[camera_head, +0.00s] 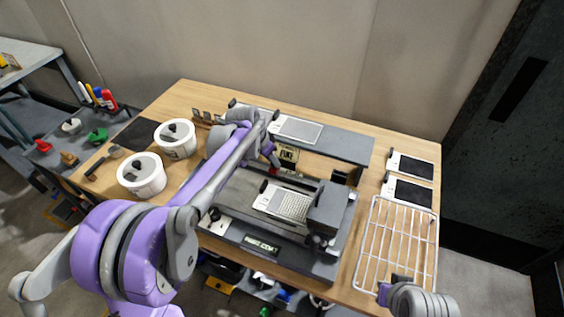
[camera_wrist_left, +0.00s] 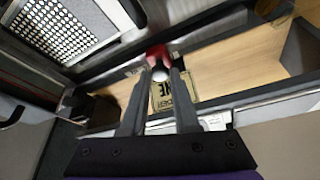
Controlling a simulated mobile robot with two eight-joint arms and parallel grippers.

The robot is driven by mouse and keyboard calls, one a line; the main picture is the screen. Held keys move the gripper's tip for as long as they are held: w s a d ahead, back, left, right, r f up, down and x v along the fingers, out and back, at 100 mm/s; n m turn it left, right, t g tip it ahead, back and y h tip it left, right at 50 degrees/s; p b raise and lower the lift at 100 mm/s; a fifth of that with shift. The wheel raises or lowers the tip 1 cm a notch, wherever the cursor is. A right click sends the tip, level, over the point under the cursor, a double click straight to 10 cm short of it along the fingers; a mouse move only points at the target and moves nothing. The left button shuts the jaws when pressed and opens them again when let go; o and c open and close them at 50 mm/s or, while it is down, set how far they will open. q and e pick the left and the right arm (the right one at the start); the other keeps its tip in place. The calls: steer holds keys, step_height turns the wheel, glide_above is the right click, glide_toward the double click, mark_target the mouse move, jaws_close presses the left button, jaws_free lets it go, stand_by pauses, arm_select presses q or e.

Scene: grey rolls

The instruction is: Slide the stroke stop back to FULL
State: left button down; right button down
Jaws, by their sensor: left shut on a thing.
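A small red-and-white knob (camera_wrist_left: 158,54), which seems to be the stroke stop, sits on a dark rail of the machine in the left wrist view. My left gripper (camera_wrist_left: 160,78) is shut on it, with one finger on either side. In the head view my left gripper (camera_head: 272,158) reaches over the machine (camera_head: 270,250), and a bit of the red knob (camera_head: 273,171) shows below it. A cream label (camera_wrist_left: 176,92) lies behind the fingers; its text is only partly readable. I cannot read a FULL mark. My right gripper (camera_head: 392,288) is at the lower right, its fingers too small to judge.
A perforated plate (camera_head: 290,204) sits on the machine, with a grey block (camera_head: 326,208) at its right. Two white tubs (camera_head: 142,174) stand left. A wire rack (camera_head: 398,240) lies right, below two dark-screened panels (camera_head: 408,192). A grey shelf (camera_head: 340,146) runs behind.

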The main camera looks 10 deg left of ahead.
arm_select(q)
steer(key=shift+w+a, duration=0.1)
steer(key=shift+a, duration=0.2)
steer(key=c, duration=0.7)
jaws_free()
steer(key=shift+a, duration=0.1)
steer(key=shift+o, duration=0.2)
steer(key=v, duration=1.1)
steer(key=shift+f, duration=0.1)
steer(key=s+f+n+t+y, duration=0.1)
steer(key=s+f+n, duration=0.2)
steer(key=s, duration=1.1)
steer(key=s+f+n+y, duration=0.1)
steer(key=s+f+n, duration=0.2)
steer(key=s, duration=1.1)
step_height(320, 180, down, 3)
steer(key=shift+s+d+f+n+t, duration=0.2)
steer(key=shift+s+d+n+t, duration=0.05)
steer(key=shift+d+n+t, duration=0.15)
